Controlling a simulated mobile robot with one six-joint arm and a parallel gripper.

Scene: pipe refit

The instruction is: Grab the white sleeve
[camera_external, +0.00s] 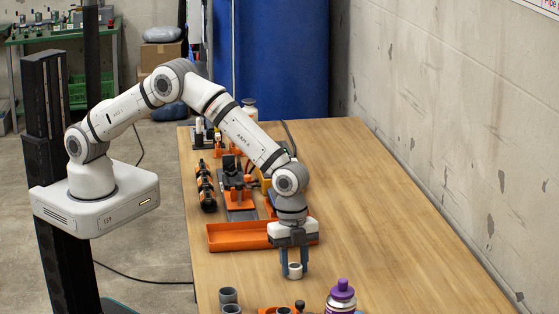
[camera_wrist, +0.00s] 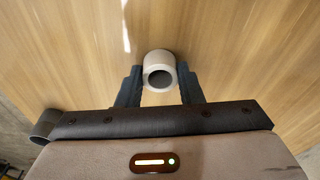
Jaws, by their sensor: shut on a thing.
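The white sleeve (camera_external: 295,270) is a short hollow ring between my gripper's fingers, low over the wooden table (camera_external: 400,240). In the wrist view the white sleeve (camera_wrist: 159,62) shows its dark round opening, with one finger against each side. My gripper (camera_external: 294,272) points down and is shut on the sleeve; it also shows in the wrist view (camera_wrist: 159,82). I cannot tell whether the sleeve touches the table.
An orange tray (camera_external: 230,237) lies just behind my gripper. Grey sleeves (camera_external: 229,297) stand at the front left, and a purple-capped bottle (camera_external: 341,297) at the front. Several tools and fittings line the left side. The table's right side is clear.

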